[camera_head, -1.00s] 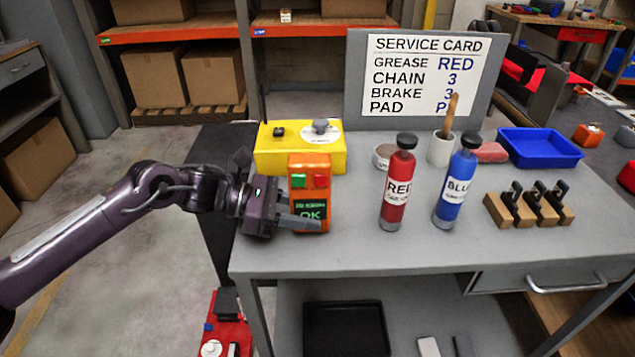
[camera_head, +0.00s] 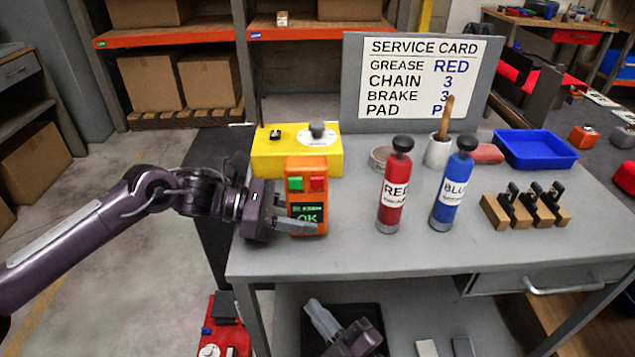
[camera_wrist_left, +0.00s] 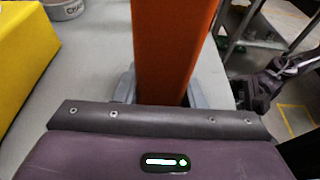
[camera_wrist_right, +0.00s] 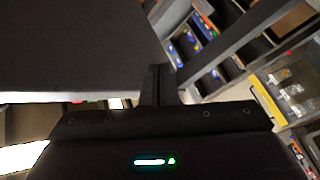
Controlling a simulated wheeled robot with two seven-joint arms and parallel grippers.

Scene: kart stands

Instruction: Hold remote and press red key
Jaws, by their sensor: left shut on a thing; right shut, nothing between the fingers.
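An orange remote (camera_head: 307,213) stands upright near the left front of the grey table. Its face has a green key (camera_head: 295,184), a red key (camera_head: 318,184) and a dark screen below reading OK. My left gripper (camera_head: 290,221) is shut around the lower part of the remote. In the left wrist view the remote's orange body (camera_wrist_left: 170,50) rises between the fingers. My right gripper (camera_head: 318,314) is low in front of the table, below the tabletop's front edge. In the right wrist view its fingers (camera_wrist_right: 158,82) are together and empty.
A yellow box (camera_head: 268,163) stands behind the remote. A red bottle (camera_head: 392,205) and a blue bottle (camera_head: 445,212) stand to its right. The tabletop (camera_head: 350,245) is clear between remote and red bottle. The table's front edge lies above my right gripper.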

